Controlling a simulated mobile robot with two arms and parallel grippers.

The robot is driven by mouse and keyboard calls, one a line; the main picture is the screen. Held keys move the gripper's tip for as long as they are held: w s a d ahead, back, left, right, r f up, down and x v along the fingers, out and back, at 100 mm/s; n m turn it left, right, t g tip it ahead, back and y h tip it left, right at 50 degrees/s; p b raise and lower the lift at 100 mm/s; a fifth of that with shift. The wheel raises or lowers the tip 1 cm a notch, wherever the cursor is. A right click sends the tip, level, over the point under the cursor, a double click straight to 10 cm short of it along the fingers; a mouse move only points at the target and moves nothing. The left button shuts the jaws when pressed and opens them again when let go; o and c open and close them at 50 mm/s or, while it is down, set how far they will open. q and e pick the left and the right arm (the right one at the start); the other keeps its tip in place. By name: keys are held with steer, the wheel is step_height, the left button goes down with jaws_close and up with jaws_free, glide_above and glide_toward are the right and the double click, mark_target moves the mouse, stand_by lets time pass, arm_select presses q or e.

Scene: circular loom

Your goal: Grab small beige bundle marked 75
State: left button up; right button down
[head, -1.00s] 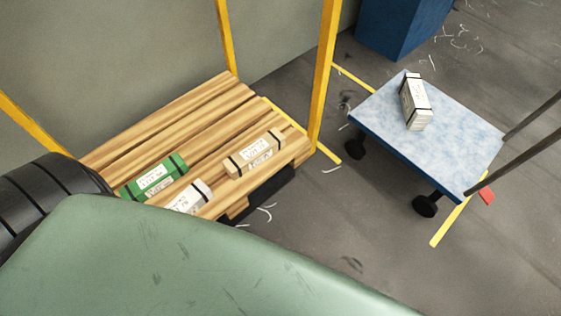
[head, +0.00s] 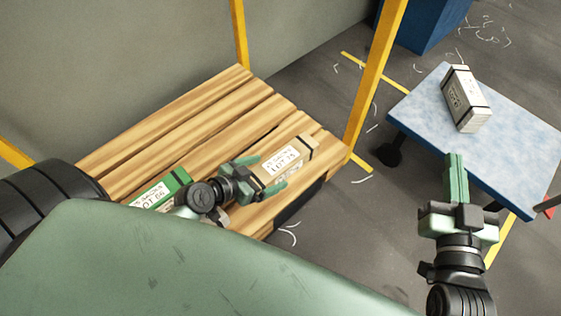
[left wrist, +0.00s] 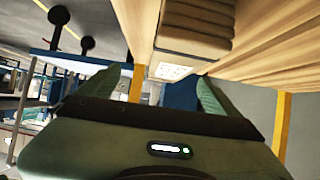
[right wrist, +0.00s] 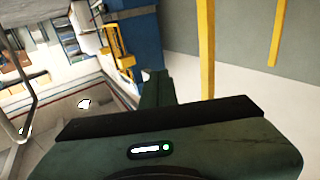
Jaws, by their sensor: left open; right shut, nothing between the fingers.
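The beige bundle (head: 290,156) with dark bands and a white label reading LOT 75 lies on the wooden slatted pallet (head: 190,110), near its right end. My left gripper (head: 269,173) is open at the bundle's near left end, its fingers spread to either side; I cannot tell whether they touch it. In the left wrist view a brown ribbed block (left wrist: 195,35), likely this bundle, and a white label (left wrist: 172,72) show near and between the fingertips. My right gripper (head: 454,158) is shut and empty, in front of the blue-topped cart; its closed fingers show in the right wrist view (right wrist: 157,88).
A green bundle (head: 158,192) lies on the pallet left of my left gripper, partly covered by my arm. A white bundle (head: 465,98) stands on the cart (head: 510,150). A green surface (head: 150,265) fills the lower left.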

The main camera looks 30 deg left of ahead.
mark_target(280, 160)
arm_select(q)
steer(key=w, duration=0.1)
steer(key=w+f, duration=0.1)
steer(key=w+b, duration=0.1)
steer(key=shift+w+a+f+t, duration=0.1)
steer(key=shift+a+f+t, duration=0.2)
steer(key=shift+a+t, duration=0.1)
steer(key=b+x, duration=0.1)
steer(key=x, duration=0.4)
steer(key=shift+w+d+f, duration=0.1)
steer(key=shift+w+f, duration=0.1)
steer(key=c, duration=1.8)
steer(key=shift+r, duration=0.1)
jaws_close()
arm_select(e)
steer(key=s+r+t+y, duration=0.2)
steer(key=s+r+t, duration=0.2)
steer(key=r+t, duration=0.3)
step_height(280, 160, up, 5)
steer(key=shift+a+f, duration=0.1)
steer(key=shift+a, duration=0.2)
arm_select(q)
steer(key=shift+r, duration=0.15)
